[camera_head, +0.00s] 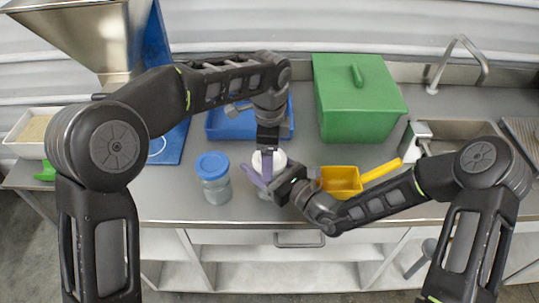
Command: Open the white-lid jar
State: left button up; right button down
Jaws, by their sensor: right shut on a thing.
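The white-lid jar stands near the front edge of the counter, with its white lid (279,158) partly visible behind my grippers. My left gripper (266,165) points straight down over the lid from above. My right gripper (263,184) comes in from the right, low at the jar's side, and is shut on the jar. Most of the jar's body is hidden by the grippers.
A blue-lid jar (214,177) stands just left. A yellow scoop (341,181) lies to the right. Behind are a blue tray (230,124), a green lidded bin (359,100) and a metal hopper (95,38). A sink (455,130) is at the right.

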pick_arm(q)
jog(key=o, duration=0.3)
jog(key=shift+o, duration=0.2)
jog(key=shift+r, duration=2.25)
jog(key=shift+r, duration=0.1)
jog(key=shift+c, duration=0.4)
jog(key=shift+r+m, duration=1.65)
jog(key=shift+m, duration=0.15)
jog(key=shift+f, duration=0.15)
